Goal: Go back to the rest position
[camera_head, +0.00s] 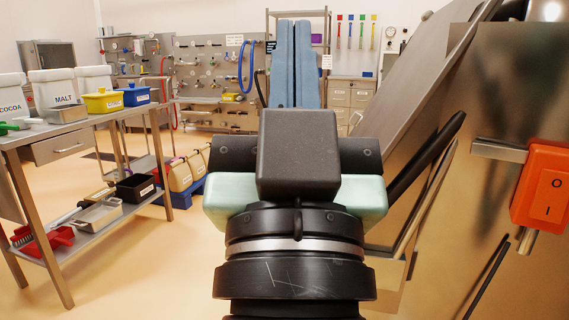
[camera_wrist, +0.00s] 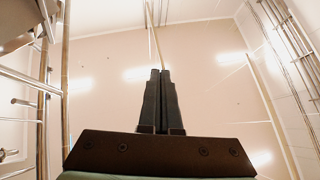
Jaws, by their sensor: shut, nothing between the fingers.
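My gripper (camera_head: 294,26) points up in the middle of the head view, above my dark wrist. Its two long blue fingers lie side by side with a thin dark line between them. In the wrist view my gripper (camera_wrist: 160,72) has both dark fingers together and empty, against the ceiling. It touches nothing that I can see.
At left stands a steel table (camera_head: 95,121) with white bins, a yellow box (camera_head: 103,102) and a blue box (camera_head: 135,95). Close at right are a tilted steel panel (camera_head: 412,90) and an orange switch box (camera_head: 541,187). Open floor (camera_head: 120,265) lies between table and arm.

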